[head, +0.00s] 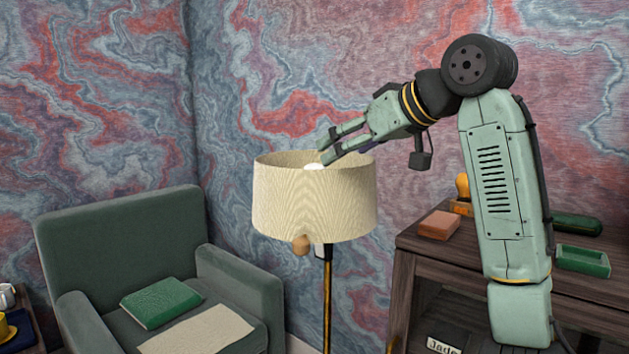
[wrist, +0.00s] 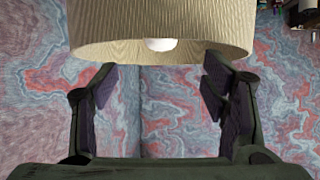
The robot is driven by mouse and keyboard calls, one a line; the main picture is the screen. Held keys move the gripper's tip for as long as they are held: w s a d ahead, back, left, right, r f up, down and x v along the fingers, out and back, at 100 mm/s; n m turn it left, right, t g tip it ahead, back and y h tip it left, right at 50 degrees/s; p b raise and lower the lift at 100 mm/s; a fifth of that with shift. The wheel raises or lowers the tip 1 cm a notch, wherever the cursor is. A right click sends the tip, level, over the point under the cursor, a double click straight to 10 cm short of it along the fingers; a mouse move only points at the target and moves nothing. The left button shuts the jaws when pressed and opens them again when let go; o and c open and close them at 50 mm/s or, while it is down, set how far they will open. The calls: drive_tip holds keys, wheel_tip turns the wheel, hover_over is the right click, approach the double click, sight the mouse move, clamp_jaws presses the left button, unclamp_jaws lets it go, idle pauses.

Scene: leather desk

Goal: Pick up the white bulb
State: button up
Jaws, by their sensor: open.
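The white bulb (head: 314,167) sits inside the cream lampshade (head: 315,205) of a floor lamp. Only its top shows above the shade's near rim. In the wrist view the bulb (wrist: 160,44) shows partly, at the edge of the shade (wrist: 160,20), with the rest hidden. My gripper (head: 326,151) reaches in from the right, fingertips angled down at the shade's open top, close to the bulb. In the wrist view my gripper (wrist: 160,82) has its fingers wide apart with nothing between them; the bulb lies beyond the tips, roughly centred.
The shade's rim surrounds the bulb. A wooden knob (head: 301,245) hangs below the shade beside the lamp pole (head: 327,295). A green armchair (head: 115,240) stands left, holding a green book (head: 160,303). A dark wooden desk (head: 440,250) with a reddish block (head: 439,225) stands right.

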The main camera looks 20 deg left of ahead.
sight(320, 166)
drive_tip(key=p+x, duration=0.2)
drive_tip(key=x, duration=0.7)
drive_tip(key=shift+a, duration=0.1)
drive_tip(key=shift+f, duration=0.1)
drive_tip(key=c, duration=1.2)
